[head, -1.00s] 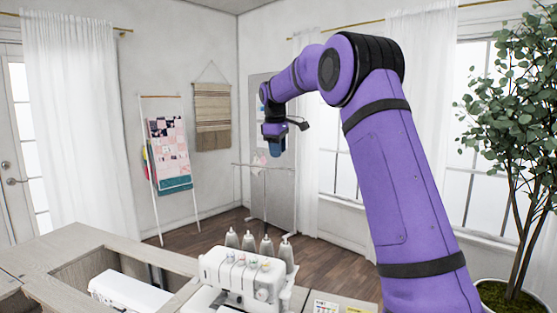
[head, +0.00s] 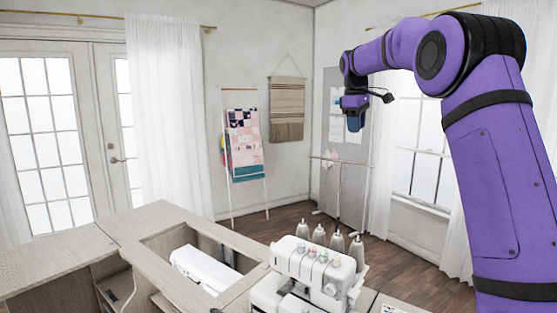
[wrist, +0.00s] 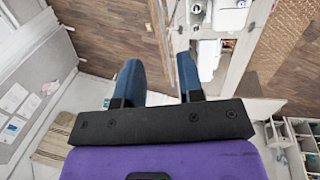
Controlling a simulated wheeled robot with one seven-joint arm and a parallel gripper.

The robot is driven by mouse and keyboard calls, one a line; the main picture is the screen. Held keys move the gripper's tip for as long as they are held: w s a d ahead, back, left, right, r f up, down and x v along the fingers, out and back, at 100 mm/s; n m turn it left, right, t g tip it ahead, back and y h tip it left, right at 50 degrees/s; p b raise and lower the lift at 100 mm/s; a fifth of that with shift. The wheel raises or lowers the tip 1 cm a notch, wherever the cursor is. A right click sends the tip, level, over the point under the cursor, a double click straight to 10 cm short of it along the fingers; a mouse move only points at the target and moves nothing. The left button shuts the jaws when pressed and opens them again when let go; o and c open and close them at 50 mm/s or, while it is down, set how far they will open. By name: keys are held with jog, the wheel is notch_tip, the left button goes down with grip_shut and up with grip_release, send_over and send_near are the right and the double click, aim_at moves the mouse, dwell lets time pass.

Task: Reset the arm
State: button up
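My purple arm rises at the right of the head view and bends over to the left. My gripper (head: 354,118) hangs from its end, pointing down, in front of the grey pinboard. In the wrist view my gripper (wrist: 158,78) shows two blue fingers set apart, with only floor between them. It is open and empty, high above the floor and touching nothing.
A sewing cabinet (head: 125,238) with an open well holds a white machine (head: 204,268). A white serger (head: 312,272) with several thread cones stands beside it. A quilt ladder (head: 265,190) and a pinboard (head: 352,185) stand behind. Wood floor (head: 290,218) lies clear between.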

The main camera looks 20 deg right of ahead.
jog(key=s+a+r+m+t, duration=0.15)
jog(key=s+a, duration=0.35)
jog(key=s, duration=0.6)
jog(key=s+a+r+m+t, duration=0.15)
jog(key=s+a, duration=0.45)
jog(key=s, duration=0.6)
jog(key=s+a+f+m+y, duration=0.1)
jog(key=s+a+f+m, duration=0.1)
jog(key=s+f, duration=0.5)
jog(key=s+a+f+m+t, duration=0.1)
jog(key=s+f, duration=0.6)
jog(key=s, duration=0.8)
jog(key=shift+a+m+y, duration=0.4)
jog(key=shift+a+m, duration=0.4)
jog(key=shift+f, duration=0.1)
